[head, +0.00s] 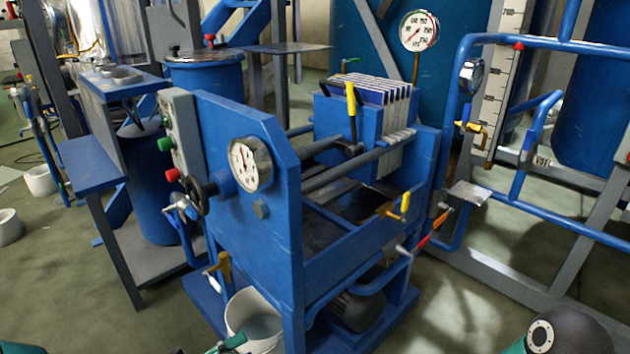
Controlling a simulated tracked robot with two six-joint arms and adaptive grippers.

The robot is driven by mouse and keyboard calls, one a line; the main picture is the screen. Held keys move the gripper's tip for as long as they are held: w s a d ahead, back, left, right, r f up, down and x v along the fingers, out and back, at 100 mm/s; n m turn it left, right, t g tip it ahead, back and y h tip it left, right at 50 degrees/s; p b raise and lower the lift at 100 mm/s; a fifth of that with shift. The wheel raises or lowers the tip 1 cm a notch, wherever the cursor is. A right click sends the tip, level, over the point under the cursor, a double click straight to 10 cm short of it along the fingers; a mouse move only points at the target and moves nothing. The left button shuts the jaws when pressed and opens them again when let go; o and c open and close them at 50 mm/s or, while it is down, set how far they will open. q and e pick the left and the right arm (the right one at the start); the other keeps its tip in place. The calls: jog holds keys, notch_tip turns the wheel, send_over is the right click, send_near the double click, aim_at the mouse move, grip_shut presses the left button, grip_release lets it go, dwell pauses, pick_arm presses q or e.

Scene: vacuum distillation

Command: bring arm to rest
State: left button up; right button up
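Neither of my grippers shows in the head view. A dark rounded part with a teal section at the bottom right edge looks like a link of my own arm; its gripper is out of the picture. A blue filter press machine (240,135) stands in the middle, with a round gauge (250,164) and a black handwheel (199,192) on its front. A lever with a yellow grip (351,100) stands upright beside the stack of filter plates (372,88).
A white bucket (254,322) stands on the floor at the machine's front. A blue pipe frame (560,215) with a gauge (472,76) fills the right. A red-handled lever (430,228) sticks out at the machine's right. A control box (178,135) has green and red buttons. Floor is open at lower left.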

pick_arm(q)
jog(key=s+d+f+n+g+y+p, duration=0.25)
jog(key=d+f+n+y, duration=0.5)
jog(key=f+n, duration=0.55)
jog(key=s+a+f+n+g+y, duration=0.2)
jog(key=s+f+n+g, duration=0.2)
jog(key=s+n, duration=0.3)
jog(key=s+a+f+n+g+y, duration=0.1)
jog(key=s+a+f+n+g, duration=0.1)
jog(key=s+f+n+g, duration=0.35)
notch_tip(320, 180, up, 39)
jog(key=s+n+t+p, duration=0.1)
jog(key=p, duration=3.7)
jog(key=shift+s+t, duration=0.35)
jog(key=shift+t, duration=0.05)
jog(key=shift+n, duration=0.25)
